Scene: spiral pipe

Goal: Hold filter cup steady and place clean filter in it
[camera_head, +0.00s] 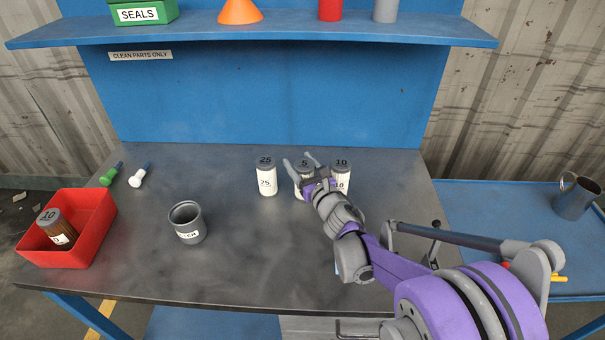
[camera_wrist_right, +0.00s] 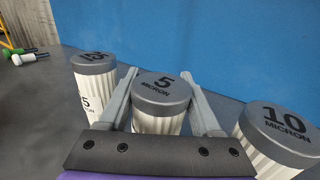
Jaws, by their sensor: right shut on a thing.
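Three white pleated filters with grey caps stand in a row at the back of the grey workbench: a 25 micron filter (camera_head: 267,178), a 5 micron filter (camera_head: 304,167) and a 10 micron filter (camera_head: 342,167). My right gripper (camera_head: 305,170) is shut on the 5 micron filter, which also shows between its two fingers in the right wrist view (camera_wrist_right: 161,92). The filter stands upright among the others. The grey filter cup (camera_head: 187,222), open at the top with a white label, stands upright on the bench left of centre. My left gripper is not in view.
A red bin (camera_head: 95,225) at the left holds a brown, dirty 10 filter (camera_head: 57,226). A green-handled tool (camera_head: 110,175) and a white-handled one (camera_head: 139,175) lie behind it. The bench between cup and filters is clear. A grey jug (camera_head: 574,200) stands on the right blue table.

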